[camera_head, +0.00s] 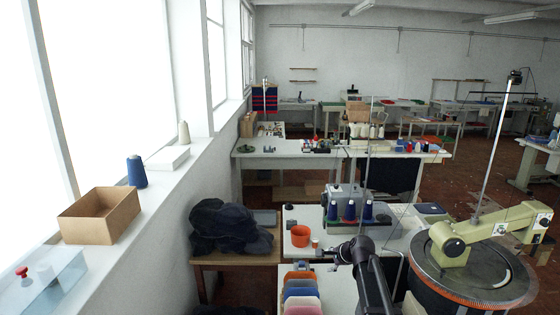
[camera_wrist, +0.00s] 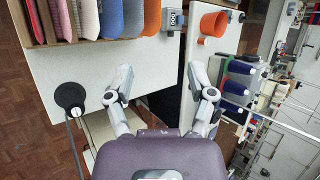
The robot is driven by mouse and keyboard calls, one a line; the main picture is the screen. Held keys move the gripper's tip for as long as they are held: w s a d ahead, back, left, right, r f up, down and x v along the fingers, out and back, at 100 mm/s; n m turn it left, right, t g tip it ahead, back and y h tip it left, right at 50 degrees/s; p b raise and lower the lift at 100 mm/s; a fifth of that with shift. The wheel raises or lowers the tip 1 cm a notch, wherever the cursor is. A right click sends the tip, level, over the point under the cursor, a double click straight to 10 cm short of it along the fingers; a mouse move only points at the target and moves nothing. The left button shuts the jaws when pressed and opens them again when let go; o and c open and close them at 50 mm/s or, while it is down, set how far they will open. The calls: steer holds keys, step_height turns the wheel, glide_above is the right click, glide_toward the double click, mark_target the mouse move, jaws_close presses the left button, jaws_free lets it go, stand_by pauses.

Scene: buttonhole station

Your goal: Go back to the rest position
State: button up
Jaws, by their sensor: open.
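My gripper (camera_wrist: 162,84) shows in the wrist view with its two fingers spread wide apart. Nothing is between the fingers, so it is open and empty. Beyond it are a white table top (camera_wrist: 155,62) and a gap beside that table. In the head view my dark arm rises at the bottom centre, in front of the sewing station. The fingers cannot be made out clearly there.
An orange cup (camera_head: 300,236) and blue thread cones (camera_head: 350,211) stand on the table ahead. Folded coloured cloths (camera_head: 301,292) lie near my arm. Dark fabric (camera_head: 228,228) is heaped at left. A green machine arm (camera_head: 490,232) stands at right.

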steer(key=s+f+n+g+h+b, duration=0.2)
steer(key=s+f+n+g+b, duration=0.1)
steer(key=s+f+n+b, duration=0.4)
steer(key=s+f+n+g+h+b, duration=0.2)
steer(key=s+f+n+g+b, duration=0.2)
steer(key=s+f+n+b, duration=0.4)
steer(key=s+f+b, duration=0.1)
steer(key=s+f, duration=0.5)
steer(key=s, duration=0.6)
steer(key=shift+f+n+h, duration=0.2)
steer(key=shift+n+h, duration=0.1)
steer(key=shift+h, duration=0.1)
steer(key=shift+c, duration=1)
steer(key=shift+a, duration=0.15)
